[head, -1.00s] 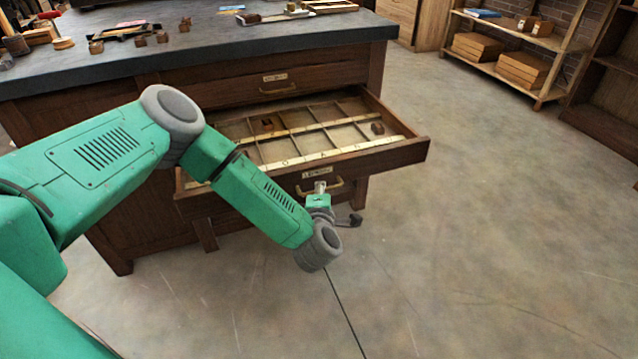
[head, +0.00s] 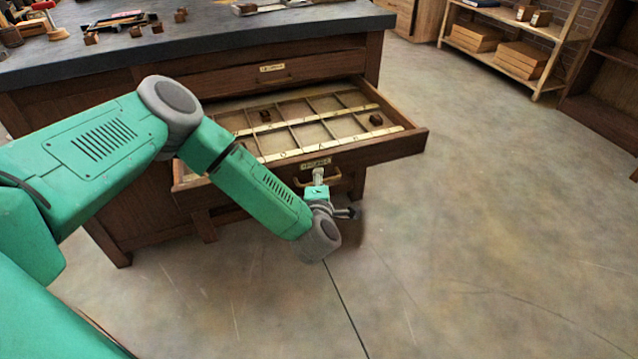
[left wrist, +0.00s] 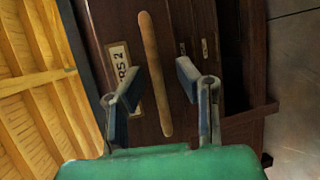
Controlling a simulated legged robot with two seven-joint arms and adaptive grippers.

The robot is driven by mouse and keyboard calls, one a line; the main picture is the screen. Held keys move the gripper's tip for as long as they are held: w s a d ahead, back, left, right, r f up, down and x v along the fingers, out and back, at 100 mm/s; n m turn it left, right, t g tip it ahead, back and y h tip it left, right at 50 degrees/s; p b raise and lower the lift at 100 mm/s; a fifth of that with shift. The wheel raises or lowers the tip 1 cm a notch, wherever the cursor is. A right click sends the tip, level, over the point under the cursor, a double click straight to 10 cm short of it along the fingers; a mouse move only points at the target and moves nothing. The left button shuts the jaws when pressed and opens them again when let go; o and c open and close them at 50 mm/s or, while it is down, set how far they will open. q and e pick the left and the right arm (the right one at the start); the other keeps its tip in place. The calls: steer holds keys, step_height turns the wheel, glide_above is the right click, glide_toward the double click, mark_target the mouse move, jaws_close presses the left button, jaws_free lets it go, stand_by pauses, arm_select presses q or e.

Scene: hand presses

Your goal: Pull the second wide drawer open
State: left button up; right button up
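The second wide drawer (head: 398,152) of the dark wooden cabinet stands well out, with its divided inside in view. Its front has a label (head: 316,163) and a brass bar handle (head: 302,183). My left gripper (head: 332,196) is at this handle, partly hidden by its own wrist. In the left wrist view, the handle (left wrist: 153,65) lies between the two fingers of my left gripper (left wrist: 158,88). The fingers are apart, with a visible gap on each side of the bar. The label there (left wrist: 122,68) ends in "RS 2". My right gripper is not in view.
A shut drawer (head: 225,86) lies above the open one. The grey worktop (head: 230,48) holds small blocks and tools. Small dark blocks (head: 376,119) lie in the open drawer's compartments. A shelf with boxes (head: 500,43) stands at the back right. The concrete floor (head: 470,230) is clear.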

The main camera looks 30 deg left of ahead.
arm_select(q)
steer(key=v, duration=1.2)
steer(key=shift+a+f, duration=0.1)
steer(key=s+d+f+m+g+h+p, duration=0.1)
steer(key=s+d+f+m+g+h, duration=0.25)
steer(key=s+m+h, duration=0.35)
steer(key=s+d+f+m+g+h+p, duration=0.25)
steer(key=s+d+f+m, duration=0.2)
steer(key=m, duration=0.45)
steer(key=s+a+m+g+y, duration=0.2)
steer(key=s+a+m+g, duration=0.5)
steer(key=s+a, duration=0.4)
steer(key=s+r+m, duration=0.1)
steer(key=s, duration=0.4)
steer(key=shift+a+m+p, duration=0.25)
steer(key=shift+m+p, duration=0.1)
steer(key=shift+m, duration=0.05)
